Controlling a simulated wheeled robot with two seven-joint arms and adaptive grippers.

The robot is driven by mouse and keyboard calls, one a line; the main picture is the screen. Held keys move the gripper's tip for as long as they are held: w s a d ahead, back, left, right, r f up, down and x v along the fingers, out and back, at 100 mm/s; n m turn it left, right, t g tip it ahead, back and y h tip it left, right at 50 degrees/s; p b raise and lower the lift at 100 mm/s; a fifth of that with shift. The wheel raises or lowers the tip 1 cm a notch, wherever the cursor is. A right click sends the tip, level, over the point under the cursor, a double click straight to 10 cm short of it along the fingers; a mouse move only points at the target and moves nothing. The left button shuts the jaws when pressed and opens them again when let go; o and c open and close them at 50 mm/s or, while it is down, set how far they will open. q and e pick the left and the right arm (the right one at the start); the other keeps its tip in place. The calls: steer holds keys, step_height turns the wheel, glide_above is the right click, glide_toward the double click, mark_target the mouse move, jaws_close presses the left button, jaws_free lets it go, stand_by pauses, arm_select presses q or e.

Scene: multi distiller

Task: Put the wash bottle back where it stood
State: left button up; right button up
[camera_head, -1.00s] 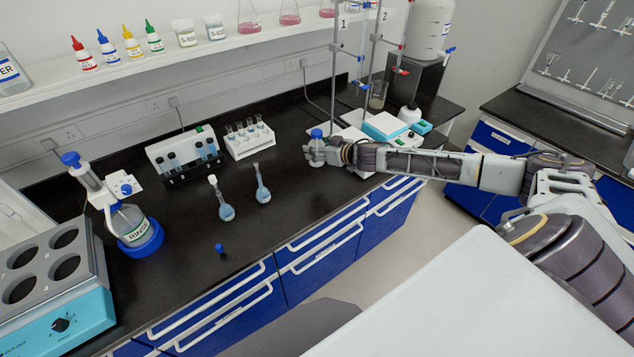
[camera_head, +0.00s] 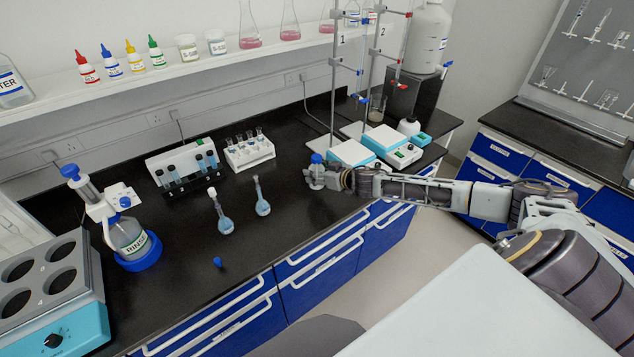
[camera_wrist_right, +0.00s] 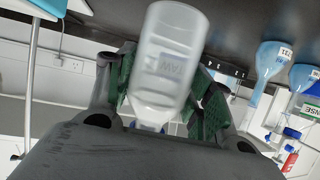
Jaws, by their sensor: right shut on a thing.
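The wash bottle is a translucent white bottle with a blue top (camera_head: 317,159). It is upright in my right gripper (camera_head: 318,178), near the bench's front edge, in front of the left hotplate. In the right wrist view, where things appear upside down, the white bottle body (camera_wrist_right: 168,58) sits between the green-padded fingers (camera_wrist_right: 160,100). The gripper is shut on it, and part of its label shows. I cannot tell whether its base touches the bench. My left gripper is not in view.
Two blue-liquid flasks (camera_head: 263,208) (camera_head: 225,225) stand left of the gripper. A tube rack (camera_head: 250,153) is behind them. Hotplates (camera_head: 352,154) (camera_head: 386,140) with clamp stands are behind and right. A small blue stopper (camera_head: 217,262) lies near the front. Dark bench is clear around the stopper.

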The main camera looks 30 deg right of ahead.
step_height(320, 180, down, 2)
steer(key=shift+f, duration=1.25)
steer(key=shift+f, duration=0.1)
steer(key=o, duration=0.8)
steer(key=shift+f, duration=0.1)
steer(key=shift+c, duration=0.2)
